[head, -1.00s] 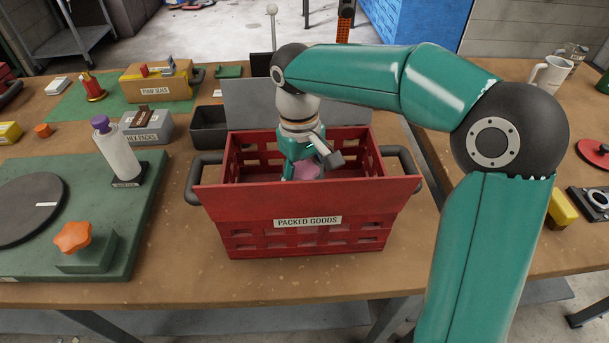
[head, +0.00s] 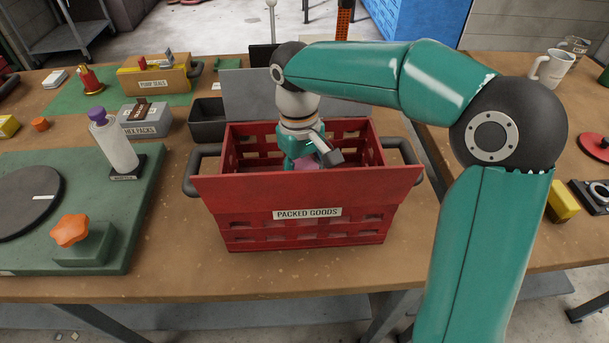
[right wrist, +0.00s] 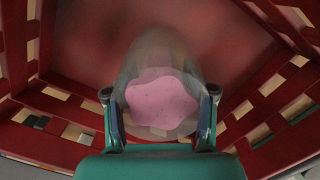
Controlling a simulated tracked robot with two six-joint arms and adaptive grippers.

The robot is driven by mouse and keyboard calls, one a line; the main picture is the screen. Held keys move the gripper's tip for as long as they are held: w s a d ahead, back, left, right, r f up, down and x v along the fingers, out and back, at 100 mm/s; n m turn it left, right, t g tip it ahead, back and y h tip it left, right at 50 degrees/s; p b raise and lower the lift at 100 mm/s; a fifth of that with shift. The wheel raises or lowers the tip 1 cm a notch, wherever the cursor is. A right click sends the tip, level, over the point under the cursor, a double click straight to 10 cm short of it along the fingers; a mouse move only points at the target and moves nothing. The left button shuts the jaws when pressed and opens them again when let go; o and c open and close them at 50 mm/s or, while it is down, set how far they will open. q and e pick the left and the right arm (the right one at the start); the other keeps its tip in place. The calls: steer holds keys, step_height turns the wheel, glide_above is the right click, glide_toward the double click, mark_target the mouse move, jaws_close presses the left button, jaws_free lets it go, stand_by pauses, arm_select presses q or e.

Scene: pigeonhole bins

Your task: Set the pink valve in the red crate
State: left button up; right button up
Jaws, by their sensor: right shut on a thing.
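The red crate (head: 306,188), labelled "PACKED GOODS", stands on the workbench with its top open. My right gripper (head: 304,160) reaches down inside it. The pink valve (head: 308,165) is mostly hidden behind the crate's front wall in the head view. In the right wrist view the pink valve (right wrist: 160,100) sits between the two fingers of my right gripper (right wrist: 160,110), with a clear, see-through wrapping around it. The gripper is shut on it, above the crate's red floor (right wrist: 165,25). Whether it touches the floor is unclear. My left gripper is not in view.
A dark bin (head: 207,126) stands behind the crate's left side, near a grey box (head: 145,122). A green board (head: 120,220) with an orange knob (head: 70,229) lies to the left. The crate's slotted walls surround the gripper. The bench in front of the crate is clear.

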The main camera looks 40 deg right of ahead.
steer(key=shift+f, duration=0.1)
steer(key=o, duration=1.6)
step_height(320, 180, up, 18)
steer(key=p, duration=1.6)
steer(key=shift+f, duration=0.1)
